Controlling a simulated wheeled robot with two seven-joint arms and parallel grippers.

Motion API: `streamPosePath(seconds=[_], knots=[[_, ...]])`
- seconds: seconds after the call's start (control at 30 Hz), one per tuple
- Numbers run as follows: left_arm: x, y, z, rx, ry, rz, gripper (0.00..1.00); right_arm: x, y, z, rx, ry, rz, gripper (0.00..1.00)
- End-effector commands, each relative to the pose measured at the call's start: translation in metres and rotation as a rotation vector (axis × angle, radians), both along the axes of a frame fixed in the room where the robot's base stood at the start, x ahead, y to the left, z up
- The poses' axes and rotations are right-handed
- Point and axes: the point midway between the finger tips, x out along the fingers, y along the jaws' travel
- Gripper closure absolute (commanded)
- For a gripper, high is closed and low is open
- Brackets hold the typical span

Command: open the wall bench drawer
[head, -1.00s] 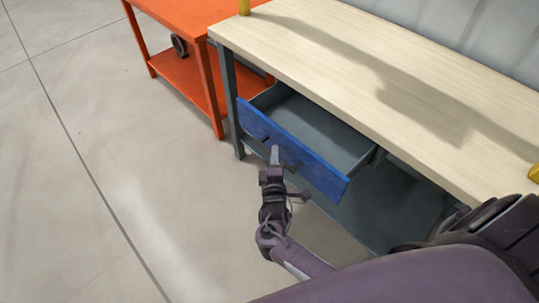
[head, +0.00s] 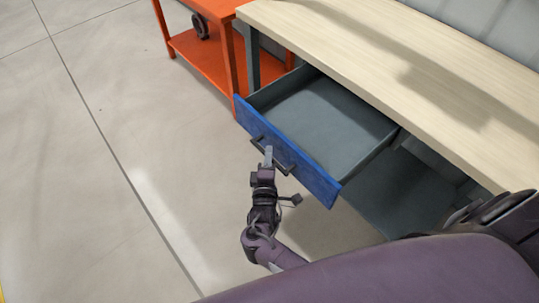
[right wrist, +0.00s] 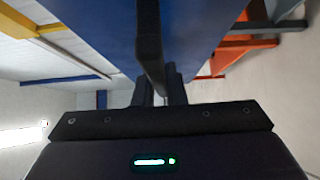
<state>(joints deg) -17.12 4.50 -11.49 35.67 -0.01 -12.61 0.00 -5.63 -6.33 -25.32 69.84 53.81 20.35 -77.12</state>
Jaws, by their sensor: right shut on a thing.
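The wall bench drawer has a blue front (head: 312,178) and a grey inside (head: 325,120) that looks empty. It stands well out from under the pale wooden bench top (head: 390,62). My right gripper (head: 268,156) is shut on the dark bar handle (head: 285,168) of the drawer front. In the right wrist view the fingers (right wrist: 160,85) close around the dark handle (right wrist: 150,40), with the blue drawer front (right wrist: 95,25) beside it. My left gripper is not in view.
An orange cart or table (head: 205,55) with a lower shelf and a dark round object (head: 201,26) stands left of the bench. A grey lower shelf (head: 385,195) lies under the bench. The concrete floor (head: 95,150) at left is clear.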

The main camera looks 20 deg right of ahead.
Motion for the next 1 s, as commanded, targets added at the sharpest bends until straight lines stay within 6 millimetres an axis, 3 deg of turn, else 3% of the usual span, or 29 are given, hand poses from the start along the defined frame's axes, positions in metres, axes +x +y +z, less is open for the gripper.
streamPosePath(seconds=[0.07,0.1,0.23,0.57,1.0], knots=[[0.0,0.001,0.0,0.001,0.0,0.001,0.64,0.0,-0.001,-0.001,0.0,0.001,-0.001,1.0],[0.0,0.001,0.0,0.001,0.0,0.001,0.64,0.0,-0.001,-0.001,0.0,0.001,-0.001,0.85],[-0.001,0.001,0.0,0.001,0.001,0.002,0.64,0.0,-0.001,0.0,0.0,0.001,-0.001,0.68],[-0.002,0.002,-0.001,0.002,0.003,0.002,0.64,-0.003,0.001,-0.001,0.001,0.002,0.0,0.67],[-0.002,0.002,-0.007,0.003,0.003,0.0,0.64,-0.062,0.028,-0.002,0.002,0.002,0.0,0.67]])
